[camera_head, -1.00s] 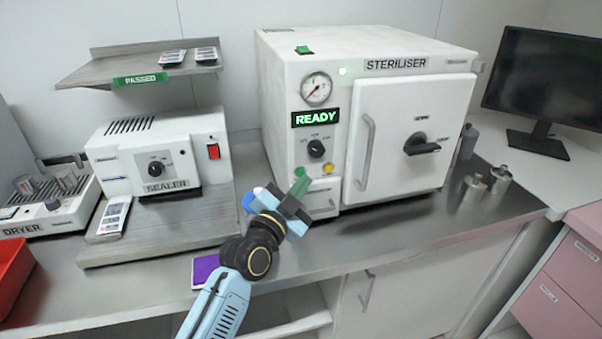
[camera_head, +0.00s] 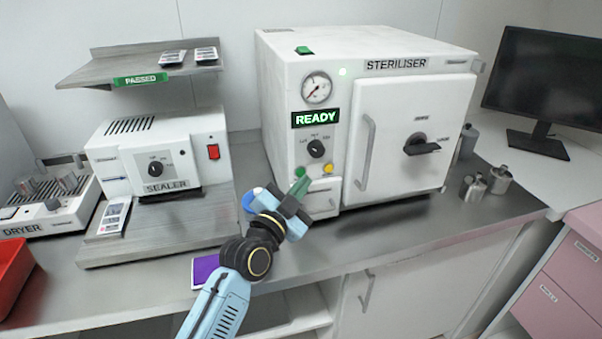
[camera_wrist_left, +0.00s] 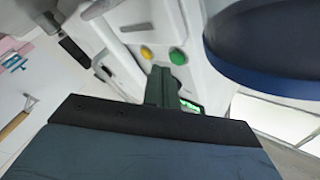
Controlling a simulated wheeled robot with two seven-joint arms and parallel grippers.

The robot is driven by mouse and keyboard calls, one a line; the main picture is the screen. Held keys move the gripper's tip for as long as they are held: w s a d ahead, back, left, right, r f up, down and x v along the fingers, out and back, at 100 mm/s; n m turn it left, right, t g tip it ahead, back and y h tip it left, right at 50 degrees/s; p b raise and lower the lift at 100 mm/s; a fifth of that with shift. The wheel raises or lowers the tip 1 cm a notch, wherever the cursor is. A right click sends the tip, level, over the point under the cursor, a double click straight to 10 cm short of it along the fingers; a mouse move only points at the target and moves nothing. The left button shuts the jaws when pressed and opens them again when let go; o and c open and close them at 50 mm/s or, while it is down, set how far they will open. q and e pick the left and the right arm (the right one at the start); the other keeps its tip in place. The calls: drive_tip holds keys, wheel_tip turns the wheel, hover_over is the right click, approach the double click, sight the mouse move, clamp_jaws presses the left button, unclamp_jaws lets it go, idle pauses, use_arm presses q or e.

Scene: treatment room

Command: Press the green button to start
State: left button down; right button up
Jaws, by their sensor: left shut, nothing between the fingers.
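The white steriliser (camera_head: 411,75) stands on the steel counter with its door closed and a lit READY display (camera_head: 316,119). The green button (camera_head: 300,171) is low on its front panel, left of a yellow button (camera_head: 328,169). In the left wrist view the green button (camera_wrist_left: 178,57) shows clear, with the yellow button (camera_wrist_left: 146,52) to its left. My left gripper (camera_head: 300,186) is shut and empty, its green fingertips just below the green button in the head view. Its fingers also show in the wrist view (camera_wrist_left: 159,84). Whether they touch the button cannot be told. My right gripper is not in view.
A sealer (camera_head: 160,150) stands left of the steriliser, with a dryer (camera_head: 45,205) and a red bin (camera_head: 14,268) further left. Small metal containers (camera_head: 473,190) and a monitor (camera_head: 545,80) are on the right. A purple item (camera_head: 205,267) lies near the counter's front edge.

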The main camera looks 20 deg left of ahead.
use_arm(q)
drive_tip(key=shift+w+a, duration=0.1)
drive_tip(key=shift+w, duration=0.05)
idle(0.5)
drive_tip(key=shift+w+a, duration=0.15)
drive_tip(key=shift+w, duration=0.1)
drive_tip(key=shift+w+a, duration=0.25)
drive_tip(key=shift+w, duration=0.05)
idle(0.7)
drive_tip(key=shift+s+d, duration=0.1)
idle(0.3)
drive_tip(key=shift+s+d+p, duration=0.4)
drive_tip(key=shift+s+p, duration=0.2)
